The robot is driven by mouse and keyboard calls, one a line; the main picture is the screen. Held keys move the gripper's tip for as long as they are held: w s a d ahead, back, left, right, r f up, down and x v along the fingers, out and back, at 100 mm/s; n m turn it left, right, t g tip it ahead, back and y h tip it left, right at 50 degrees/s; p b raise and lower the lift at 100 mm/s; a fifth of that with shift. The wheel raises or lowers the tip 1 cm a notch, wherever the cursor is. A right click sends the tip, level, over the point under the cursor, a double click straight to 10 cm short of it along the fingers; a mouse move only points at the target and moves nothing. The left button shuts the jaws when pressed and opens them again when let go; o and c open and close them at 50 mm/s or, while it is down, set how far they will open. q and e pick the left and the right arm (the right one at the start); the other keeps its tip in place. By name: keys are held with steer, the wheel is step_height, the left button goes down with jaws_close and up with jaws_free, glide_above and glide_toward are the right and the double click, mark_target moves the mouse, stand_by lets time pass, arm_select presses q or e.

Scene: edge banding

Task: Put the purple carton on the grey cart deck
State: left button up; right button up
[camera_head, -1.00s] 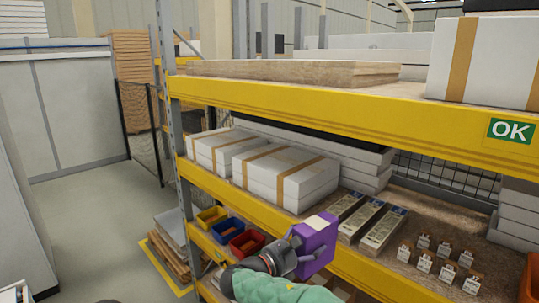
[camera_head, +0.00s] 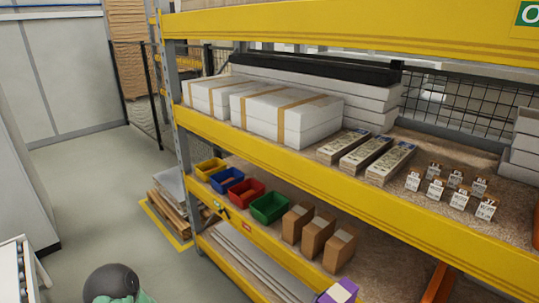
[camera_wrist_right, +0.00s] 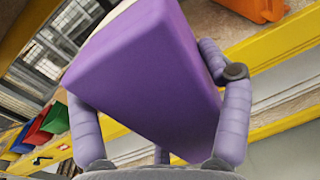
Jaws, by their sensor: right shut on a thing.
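The purple carton (camera_head: 340,292) shows only as a corner with a pale top patch at the bottom edge of the head view. In the right wrist view the carton (camera_wrist_right: 150,85) fills the middle, tilted. My right gripper (camera_wrist_right: 145,76) is shut on it, one grey-purple finger on each side. In the head view this gripper is not clearly visible. I cannot make out a grey cart deck in these frames.
A yellow-beamed rack (camera_head: 290,165) fills the middle and right, holding white boxes (camera_head: 285,115), coloured bins (camera_head: 269,207) and brown cartons (camera_head: 313,236). A pallet stack (camera_head: 172,200) stands by its left end. A pale roller-like unit (camera_head: 20,272) is at lower left. Open floor (camera_head: 100,195) lies left of the rack.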

mark_target(334, 292)
steer(key=shift+s+d+f, duration=0.1)
steer(key=shift+s+f, duration=0.15)
steer(key=shift+f, duration=0.25)
steer(key=w+r+n+t+y, duration=0.1)
steer(key=r+t+y, duration=0.1)
steer(key=r, duration=0.1)
steer(key=w+d+r+n+t, duration=0.1)
steer(key=r, duration=0.1)
steer(key=shift+w+n+y, duration=0.3)
steer(key=shift+y, duration=0.1)
step_height(334, 292, up, 4)
steer(key=n+t+y, duration=0.1)
steer(key=y, duration=0.1)
steer(key=n+t+y, duration=0.1)
steer(key=n+y, duration=0.1)
steer(key=shift+w+a+r, duration=0.15)
steer(key=shift+r, duration=0.05)
steer(key=shift+s+a+r+n+t+y, duration=0.2)
steer(key=shift+s+r+n+t+y, duration=0.15)
steer(key=shift+y, duration=0.2)
steer(key=shift+s+a+r+n+t+y, duration=0.15)
steer(key=shift+r+n+t+y, duration=0.15)
steer(key=shift+r+y, duration=0.2)
steer(key=shift+d, duration=0.1)
